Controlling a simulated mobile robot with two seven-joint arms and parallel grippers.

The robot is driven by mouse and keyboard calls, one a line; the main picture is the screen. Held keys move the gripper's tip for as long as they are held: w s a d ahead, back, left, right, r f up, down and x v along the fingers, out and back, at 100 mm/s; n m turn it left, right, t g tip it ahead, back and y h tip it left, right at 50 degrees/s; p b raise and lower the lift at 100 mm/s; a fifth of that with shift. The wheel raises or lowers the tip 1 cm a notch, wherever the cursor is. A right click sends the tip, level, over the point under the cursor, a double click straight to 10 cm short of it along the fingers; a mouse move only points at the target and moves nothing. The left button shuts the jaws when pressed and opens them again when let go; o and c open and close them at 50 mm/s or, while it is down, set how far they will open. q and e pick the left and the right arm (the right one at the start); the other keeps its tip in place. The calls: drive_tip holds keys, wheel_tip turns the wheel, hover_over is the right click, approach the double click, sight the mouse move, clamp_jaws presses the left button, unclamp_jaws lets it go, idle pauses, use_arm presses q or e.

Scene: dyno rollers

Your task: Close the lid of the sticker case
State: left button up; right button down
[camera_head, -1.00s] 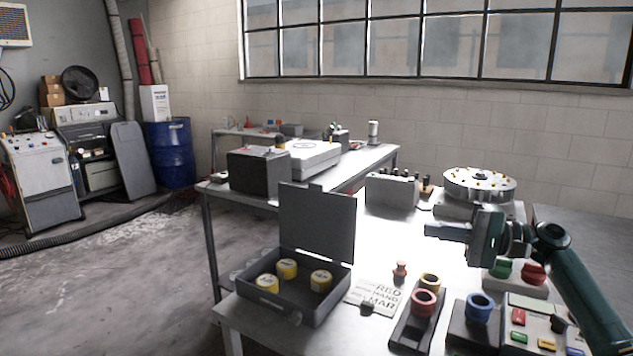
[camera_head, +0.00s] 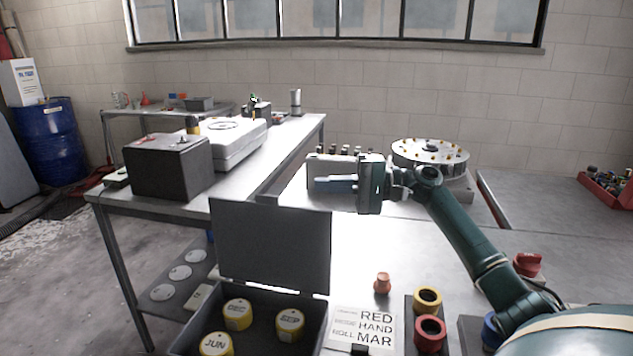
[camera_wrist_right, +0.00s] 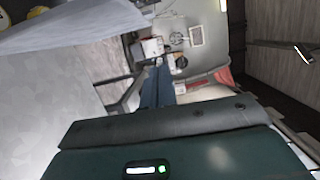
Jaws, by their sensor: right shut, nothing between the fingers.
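The sticker case (camera_head: 313,325) is a dark grey open box at the bottom of the head view. Its flat lid (camera_head: 272,245) stands upright along the far side. Several yellow-edged rolls with pale tops (camera_head: 237,312) are inside, one reading JUN. The case's front is cut off by the picture's lower edge. My right gripper (camera_head: 325,184) points left, shut and empty, just above the lid's upper right corner in the picture; no contact is visible. In the right wrist view its dark fingers (camera_wrist_right: 157,88) lie together. My left gripper is not in view.
A card (camera_head: 362,327) and a small red-topped piece (camera_head: 382,283) lie right of the case. Behind are a round turntable (camera_head: 430,153) and a dark box (camera_head: 168,166) on another bench.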

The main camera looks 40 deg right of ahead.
use_arm(q)
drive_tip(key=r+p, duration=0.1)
drive_tip(key=p, duration=0.1)
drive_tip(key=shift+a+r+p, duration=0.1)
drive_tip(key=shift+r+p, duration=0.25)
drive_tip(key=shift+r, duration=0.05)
use_arm(e)
drive_tip(key=w+a, duration=0.1)
drive_tip(key=a, duration=0.8)
drive_tip(key=shift+w+a, duration=0.15)
drive_tip(key=shift+w, duration=0.2)
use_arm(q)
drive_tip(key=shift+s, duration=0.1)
use_arm(e)
drive_tip(key=shift+a, duration=0.15)
